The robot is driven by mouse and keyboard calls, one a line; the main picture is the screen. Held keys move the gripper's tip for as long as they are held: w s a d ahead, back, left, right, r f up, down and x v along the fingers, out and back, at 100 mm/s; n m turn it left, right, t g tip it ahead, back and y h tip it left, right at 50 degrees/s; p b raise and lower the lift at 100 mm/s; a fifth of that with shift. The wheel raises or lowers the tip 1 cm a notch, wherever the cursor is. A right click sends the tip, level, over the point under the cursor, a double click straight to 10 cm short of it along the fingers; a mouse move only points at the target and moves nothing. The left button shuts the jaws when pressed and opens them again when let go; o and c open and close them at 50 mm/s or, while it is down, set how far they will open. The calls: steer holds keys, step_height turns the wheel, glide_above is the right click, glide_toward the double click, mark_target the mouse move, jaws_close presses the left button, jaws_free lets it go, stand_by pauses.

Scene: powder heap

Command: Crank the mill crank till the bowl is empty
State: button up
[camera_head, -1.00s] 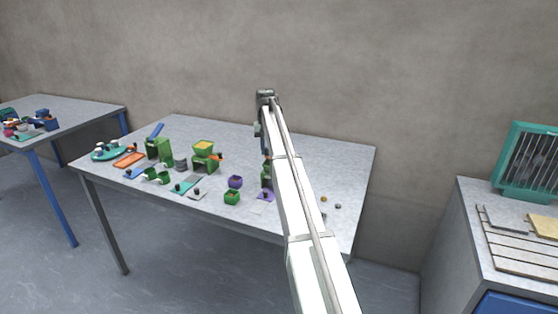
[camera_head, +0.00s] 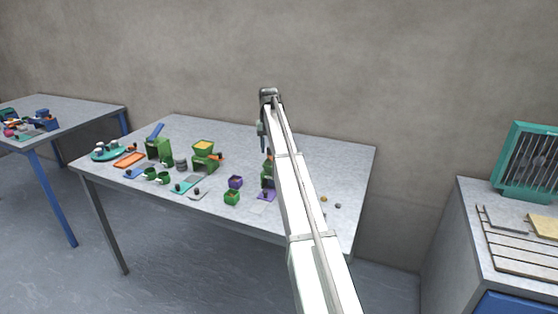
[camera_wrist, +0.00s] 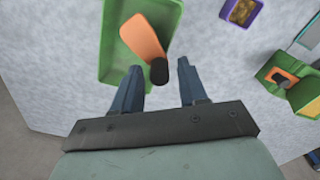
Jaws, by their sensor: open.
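In the wrist view, a green mill with an open, box-like bowl (camera_wrist: 112,50) lies just past my fingers. Its orange crank (camera_wrist: 141,37) crosses over the bowl and ends in a black knob (camera_wrist: 159,72). My gripper (camera_wrist: 160,66) is open, and the knob appears between its fingertips; I cannot tell whether it touches either finger. The visible bowl floor looks plain green, with no powder seen; part is under the crank. In the head view, my arm covers most of this mill (camera_head: 266,180) and hides my fingertips.
Another green mill (camera_head: 205,164) with yellow in its hopper and an orange crank stands to the left. A purple bowl (camera_head: 235,182) and a green bowl (camera_head: 231,198) stand between. Several cups and trays fill the table's left. The back right of the table (camera_head: 335,160) is clear.

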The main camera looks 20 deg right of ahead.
steer(key=shift+r, duration=3.6)
